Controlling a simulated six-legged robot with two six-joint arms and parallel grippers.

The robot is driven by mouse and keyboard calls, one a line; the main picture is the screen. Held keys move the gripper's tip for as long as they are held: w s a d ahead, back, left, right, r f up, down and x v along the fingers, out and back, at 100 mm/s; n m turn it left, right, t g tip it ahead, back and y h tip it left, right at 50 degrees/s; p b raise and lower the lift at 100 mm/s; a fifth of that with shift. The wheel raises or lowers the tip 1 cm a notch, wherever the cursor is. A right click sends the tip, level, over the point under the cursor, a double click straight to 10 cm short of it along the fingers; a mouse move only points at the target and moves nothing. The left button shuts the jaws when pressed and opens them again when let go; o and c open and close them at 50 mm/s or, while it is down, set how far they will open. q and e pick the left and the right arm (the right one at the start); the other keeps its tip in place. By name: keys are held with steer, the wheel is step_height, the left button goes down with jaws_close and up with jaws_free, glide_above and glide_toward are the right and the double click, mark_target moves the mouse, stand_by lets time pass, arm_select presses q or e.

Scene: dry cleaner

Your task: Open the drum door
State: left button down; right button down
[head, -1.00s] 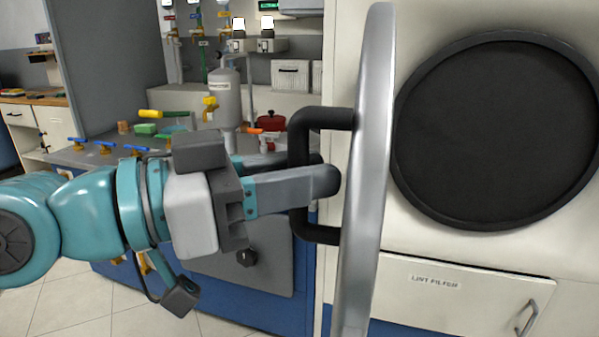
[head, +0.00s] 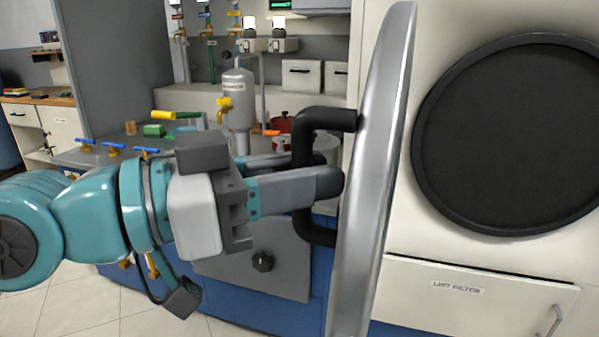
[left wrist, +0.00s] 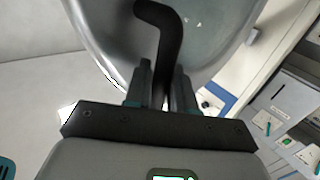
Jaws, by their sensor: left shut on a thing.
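The drum door (head: 378,170) is a silver round door seen nearly edge-on in the head view, swung out from the white machine. Its black bar handle (head: 325,118) is on the door's left face. My left gripper (head: 318,175) comes in from the left and is shut on the handle's upright part. In the left wrist view the black handle (left wrist: 165,40) runs down between the two fingers (left wrist: 161,88), with the door's face (left wrist: 215,40) behind it. The round dark drum opening (head: 515,135) shows uncovered to the right of the door. My right gripper is not in view.
A lint filter panel (head: 455,288) with a handle is below the opening. Behind my left arm is a counter with a grey tank (head: 238,98), blue-handled valves (head: 115,149) and a red pot (head: 282,126). The tiled floor (head: 70,312) is clear at lower left.

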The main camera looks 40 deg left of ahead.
arm_select(q)
steer(key=shift+d+f, duration=0.2)
steer(key=shift+f, duration=0.05)
steer(key=c, duration=1.2)
jaws_free()
steer(key=shift+o, duration=0.5)
steer(key=shift+w, duration=0.1)
steer(key=shift+r, duration=0.15)
steer(key=shift+a, duration=0.15)
steer(key=p+v, duration=0.2)
steer(key=v, duration=1.4)
steer(key=shift+p, duration=0.35)
